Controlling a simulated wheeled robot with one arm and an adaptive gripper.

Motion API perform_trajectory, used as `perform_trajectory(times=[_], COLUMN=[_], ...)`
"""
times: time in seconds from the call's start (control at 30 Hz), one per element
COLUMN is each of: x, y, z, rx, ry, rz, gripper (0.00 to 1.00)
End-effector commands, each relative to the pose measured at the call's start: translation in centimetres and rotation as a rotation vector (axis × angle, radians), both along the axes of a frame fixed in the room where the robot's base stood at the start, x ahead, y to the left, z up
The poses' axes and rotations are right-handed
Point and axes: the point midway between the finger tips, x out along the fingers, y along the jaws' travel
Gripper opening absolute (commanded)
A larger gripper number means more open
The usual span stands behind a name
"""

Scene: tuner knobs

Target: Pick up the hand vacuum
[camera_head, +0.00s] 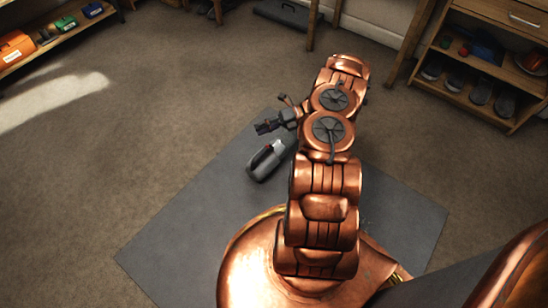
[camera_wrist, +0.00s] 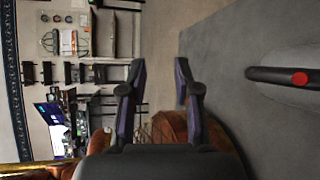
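The hand vacuum (camera_head: 266,161) is grey and dark with a red part, and lies on the grey mat in the head view. In the wrist view the hand vacuum (camera_wrist: 297,78) shows at the right edge, with a dark handle and a red button; part of it is cut off by the frame. My gripper (camera_head: 264,127) is just above the vacuum in the head view picture, apart from it. In the wrist view my gripper (camera_wrist: 158,85) has its two fingers spread with nothing between them.
The grey mat (camera_head: 400,205) lies on the brown carpet (camera_head: 150,120). A shelf (camera_head: 50,45) with an orange case (camera_head: 15,48) stands at the upper left. A wooden shelf unit (camera_head: 500,70) with shoes stands at the upper right. The carpet left of the mat is clear.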

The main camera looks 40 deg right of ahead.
Motion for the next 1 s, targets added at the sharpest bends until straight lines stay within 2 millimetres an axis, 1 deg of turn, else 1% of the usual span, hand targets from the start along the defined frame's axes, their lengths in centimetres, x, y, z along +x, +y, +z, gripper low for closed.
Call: perform_trajectory(times=[0.03,0.07,0.1,0.23,0.3,0.4,0.5,0.6,1.0], x=[-0.6,-0.9,-1.4,-2.8,-3.4,-4.3,-4.7,-4.8,-3.1], y=[-1.0,-1.5,-2.0,-3.8,-4.5,-5.1,-5.5,-5.5,-3.2], z=[-3.2,-4.4,-6.1,-10.7,-12.5,-14.5,-15.5,-15.9,-16.3], rx=[0.026,0.044,0.070,0.137,0.166,0.204,0.225,0.233,0.234], ry=[0.037,0.060,0.090,0.173,0.206,0.246,0.266,0.274,0.275], rz=[-0.041,-0.066,-0.098,-0.185,-0.223,-0.261,-0.284,-0.293,-0.293], gripper=[0.32,0.32,0.32,0.32,0.32,0.32,0.32,0.32,0.32])
